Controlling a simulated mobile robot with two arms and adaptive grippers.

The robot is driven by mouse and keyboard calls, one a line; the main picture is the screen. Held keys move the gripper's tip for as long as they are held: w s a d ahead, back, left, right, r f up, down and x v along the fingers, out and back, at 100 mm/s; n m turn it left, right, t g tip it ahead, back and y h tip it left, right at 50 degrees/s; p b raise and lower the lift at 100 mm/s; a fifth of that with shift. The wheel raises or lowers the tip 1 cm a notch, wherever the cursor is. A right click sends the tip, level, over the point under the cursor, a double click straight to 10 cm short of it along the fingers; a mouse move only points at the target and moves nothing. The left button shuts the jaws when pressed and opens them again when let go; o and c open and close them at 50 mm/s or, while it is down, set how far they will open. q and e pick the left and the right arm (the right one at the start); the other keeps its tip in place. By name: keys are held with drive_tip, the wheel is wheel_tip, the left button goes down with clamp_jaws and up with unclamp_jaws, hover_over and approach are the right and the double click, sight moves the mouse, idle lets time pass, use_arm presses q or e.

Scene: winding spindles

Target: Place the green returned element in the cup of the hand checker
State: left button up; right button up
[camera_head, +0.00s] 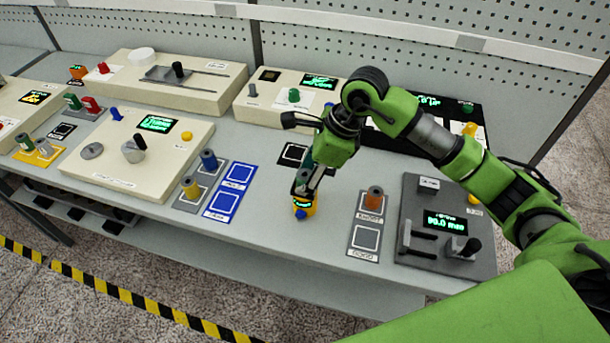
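The hand checker (304,206), a small yellow device with a dark display and a blue tip, stands on the grey table near its front edge. The green element (302,181), with a greyish top, shows right above it, at its upper end. Whether it sits in the cup or is held just over it I cannot tell. My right gripper (311,178) points down at the element, with a finger close against its right side. The fingers overlap the element, so their grip is unclear. My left gripper is out of view.
Right of the checker is a pad with an orange spindle (373,200), then a dark gauge (445,235). To the left are blue pads (223,203), a blue spindle (208,160) and a yellow spindle (190,187). Beige machines line the back and left.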

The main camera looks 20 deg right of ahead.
drive_tip(key=shift+s+d+f, duration=0.2)
drive_tip(key=shift+s+f, duration=0.05)
drive_tip(key=shift+r+p, duration=0.25)
drive_tip(key=shift+p, duration=0.2)
drive_tip(key=shift+r+p, duration=0.4)
drive_tip(key=shift+p, duration=0.1)
drive_tip(key=b+v, duration=0.3)
drive_tip(key=v, duration=0.9)
drive_tip(key=shift+w, duration=0.25)
drive_tip(key=shift+r, duration=0.1)
